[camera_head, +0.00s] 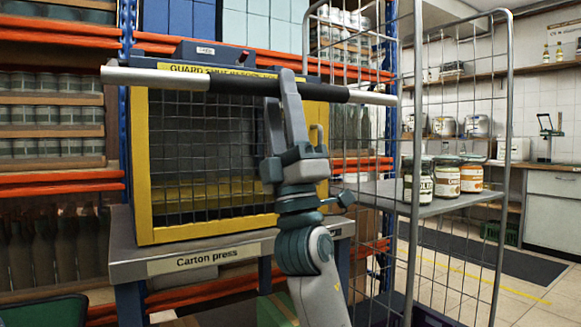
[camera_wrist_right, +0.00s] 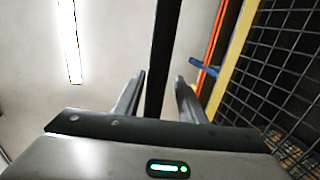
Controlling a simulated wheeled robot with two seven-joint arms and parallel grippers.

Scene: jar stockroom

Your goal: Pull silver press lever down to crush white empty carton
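The press lever (camera_head: 165,78) is a long silver bar with a black grip, running across the top front of the yellow-framed carton press (camera_head: 142,200). My right gripper (camera_head: 281,90) is at the black grip. In the right wrist view the fingers (camera_wrist_right: 158,98) stand apart, with the black bar (camera_wrist_right: 157,50) between them and gaps showing on both sides. I cannot tell whether a finger touches it. The press has a dark mesh guard in front, and I cannot make out a white carton behind it. My left gripper is not in view.
The press stands on a grey table (camera_head: 125,258) labelled "Carton press". A wire cage trolley (camera_head: 505,130) with labelled jars (camera_head: 471,175) on its shelf stands close on the right. Orange-beamed racks (camera_head: 60,185) fill the left. Open floor (camera_head: 480,290) lies beyond the trolley.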

